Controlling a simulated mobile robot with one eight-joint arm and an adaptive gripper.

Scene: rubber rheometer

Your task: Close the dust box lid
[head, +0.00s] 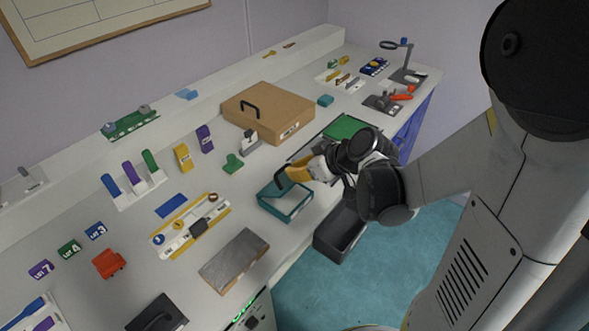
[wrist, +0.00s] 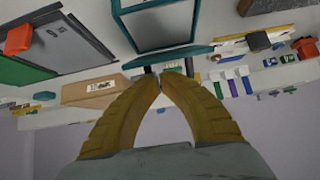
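The dust box (head: 287,207) is a teal open-topped box near the front edge of the bench. In the wrist view its teal rim and grey inside (wrist: 157,27) show at the top. Its lid (wrist: 168,57) stands raised, seen nearly edge-on as a thin teal strip between the box and my fingertips. My gripper (head: 284,177) is at the lid side of the box, just above it in the head view. In the wrist view its yellow fingers (wrist: 162,76) meet at the tips, with nothing clearly held between them. Whether they touch the lid cannot be told.
A brown case (head: 268,112) with a black handle stands behind. A grey slab (head: 235,261) lies left of the box, and a green mat (head: 350,127) lies right. A dark open bin (head: 341,235) is below the bench edge.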

